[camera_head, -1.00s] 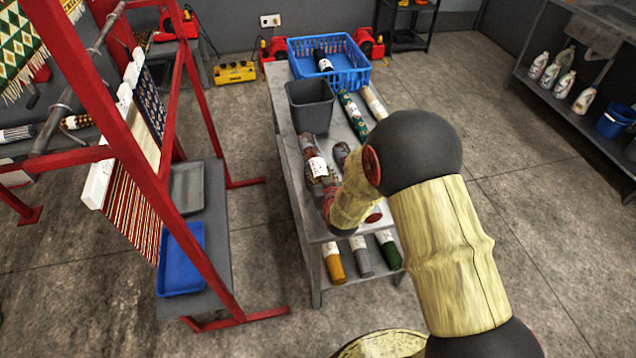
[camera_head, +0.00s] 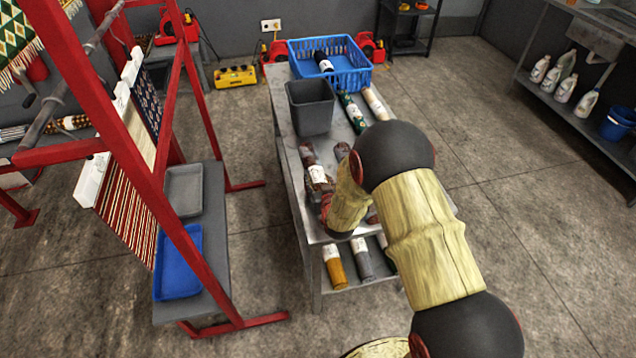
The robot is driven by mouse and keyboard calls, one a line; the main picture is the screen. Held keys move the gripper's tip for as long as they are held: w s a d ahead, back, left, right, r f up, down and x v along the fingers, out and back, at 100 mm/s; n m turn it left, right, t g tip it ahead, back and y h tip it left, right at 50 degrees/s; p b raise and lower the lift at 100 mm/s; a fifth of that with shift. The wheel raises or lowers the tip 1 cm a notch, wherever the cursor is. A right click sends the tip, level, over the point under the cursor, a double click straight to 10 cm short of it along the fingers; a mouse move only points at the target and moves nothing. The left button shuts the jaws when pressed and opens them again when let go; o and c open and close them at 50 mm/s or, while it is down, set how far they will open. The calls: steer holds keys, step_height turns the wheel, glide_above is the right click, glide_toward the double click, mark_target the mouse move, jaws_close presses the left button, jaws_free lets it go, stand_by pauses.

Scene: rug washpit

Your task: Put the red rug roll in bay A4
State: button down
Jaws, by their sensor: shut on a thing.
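A dark red-brown rug roll with a white label (camera_head: 317,174), which looks like the red rug roll, is over the near left part of the grey metal table (camera_head: 291,172). My gripper (camera_head: 326,203) is at the roll's near end and shut on it. My own arm hides much of the gripper, and the contact is hard to see. I cannot tell whether the roll touches the tabletop. A second brownish roll end (camera_head: 342,151) shows just right of it, partly behind my arm. No bay marked A4 can be made out.
A grey bin (camera_head: 311,106) and a blue basket (camera_head: 330,65) stand farther back on the table. A green patterned roll (camera_head: 353,113) and a cream roll (camera_head: 376,104) lie beside the bin. Several rolls, one yellow (camera_head: 335,266), lie on the lower shelf. A red loom frame (camera_head: 180,215) stands left.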

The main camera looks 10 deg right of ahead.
steer(key=c, duration=1.5)
jaws_free()
steer(key=shift+f, duration=0.2)
steer(key=o, duration=0.4)
steer(key=shift+c, duration=0.2)
steer(key=shift+o, duration=0.6)
steer(key=shift+r, duration=0.15)
